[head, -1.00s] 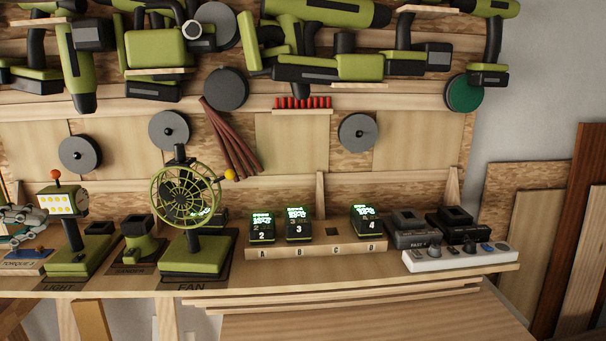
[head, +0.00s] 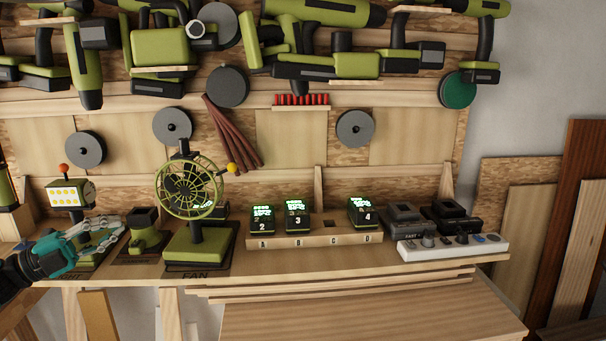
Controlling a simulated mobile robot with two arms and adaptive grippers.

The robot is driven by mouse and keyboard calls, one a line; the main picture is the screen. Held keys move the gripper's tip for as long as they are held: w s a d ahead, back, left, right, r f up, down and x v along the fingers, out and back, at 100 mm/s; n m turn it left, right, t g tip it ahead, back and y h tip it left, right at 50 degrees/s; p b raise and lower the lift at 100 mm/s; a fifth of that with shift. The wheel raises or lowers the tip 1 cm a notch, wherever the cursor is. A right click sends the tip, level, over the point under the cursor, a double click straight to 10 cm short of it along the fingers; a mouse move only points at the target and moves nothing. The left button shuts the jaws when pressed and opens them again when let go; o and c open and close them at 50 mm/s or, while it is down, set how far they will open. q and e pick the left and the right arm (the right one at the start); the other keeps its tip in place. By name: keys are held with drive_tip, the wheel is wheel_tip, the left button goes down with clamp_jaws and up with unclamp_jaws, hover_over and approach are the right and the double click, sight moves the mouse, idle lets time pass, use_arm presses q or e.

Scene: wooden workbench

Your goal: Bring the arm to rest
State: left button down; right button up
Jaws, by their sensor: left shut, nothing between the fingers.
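My left gripper (head: 112,224) reaches in from the left edge with a teal body and grey fingers. It is shut and empty. It is in front of the green work light (head: 70,196) and hides part of that light's base and label. Its fingertips are close to the sander (head: 145,236); I cannot tell whether they touch anything. My right gripper is not in view.
A green caged fan (head: 190,205) stands right of the sander. A wooden battery rack (head: 315,236) holds batteries 2, 3 and 4. Chargers (head: 403,222) and a white power strip (head: 453,247) are at the right. The shelf's front strip is mostly clear.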

use_arm(q)
drive_tip(key=w+d+f+n+t+y, duration=0.3)
drive_tip(key=d+f+n+t+y, duration=0.45)
drive_tip(key=f+n, duration=0.4)
drive_tip(key=s+d+f+n+g+y, duration=0.3)
drive_tip(key=s+f+n+y, duration=0.45)
drive_tip(key=f, duration=0.45)
drive_tip(key=s+d+f+n+g+y, duration=0.25)
drive_tip(key=s+f+n+g, duration=0.3)
drive_tip(key=s+f, duration=0.5)
drive_tip(key=s+d+f+g, duration=0.1)
drive_tip(key=s+g, duration=0.2)
drive_tip(key=s, duration=0.4)
drive_tip(key=s+d+f+g+h, duration=0.1)
drive_tip(key=s+d+g, duration=0.1)
drive_tip(key=s, duration=0.4)
drive_tip(key=s+d+f+g, duration=0.1)
drive_tip(key=s+g, duration=0.2)
drive_tip(key=s, duration=0.4)
wheel_tip(320, 180, down, 28)
drive_tip(key=s+r+g, duration=0.1)
drive_tip(key=s, duration=0.2)
drive_tip(key=s+a+f+g, duration=0.1)
drive_tip(key=s+a+f, duration=0.1)
drive_tip(key=s+f, duration=1.3)
drive_tip(key=shift+s+a, duration=0.3)
